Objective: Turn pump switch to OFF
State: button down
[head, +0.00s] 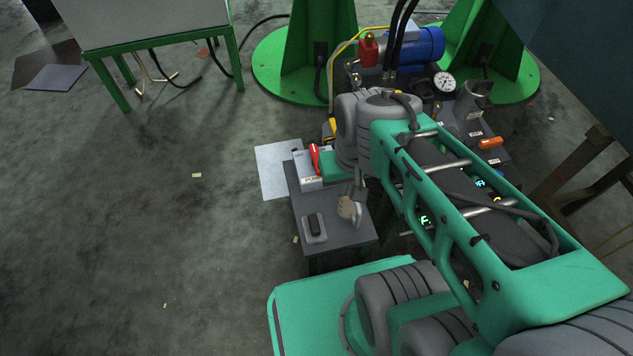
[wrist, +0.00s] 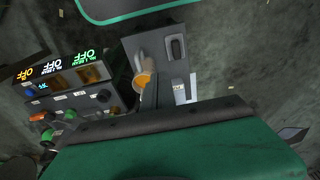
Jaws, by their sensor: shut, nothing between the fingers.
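The pump switch is a white box (head: 312,182) marked PUMP with a red lever (head: 315,158) standing up from it. It sits at the back of a small grey side table in the head view. The green end of my gripper (head: 341,167) is right beside the lever, on its right. I cannot tell whether they touch. The gripper is shut and holds nothing; its fingertips are not clearly visible.
The grey table (head: 338,236) also holds a dark grey device (head: 315,227) and a small beige-orange cup-like object (head: 347,208). Lit OFF displays (wrist: 85,57) and coloured knobs show in the wrist view. A pump rig with a blue motor (head: 421,46) stands behind. The left floor is mostly clear.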

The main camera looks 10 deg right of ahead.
aim_at(314, 152)
jog(key=k, duration=1)
jog(key=u, duration=1.05)
jog(key=i, duration=0.7)
jog(key=z, duration=1.05)
jog(key=i, duration=0.5)
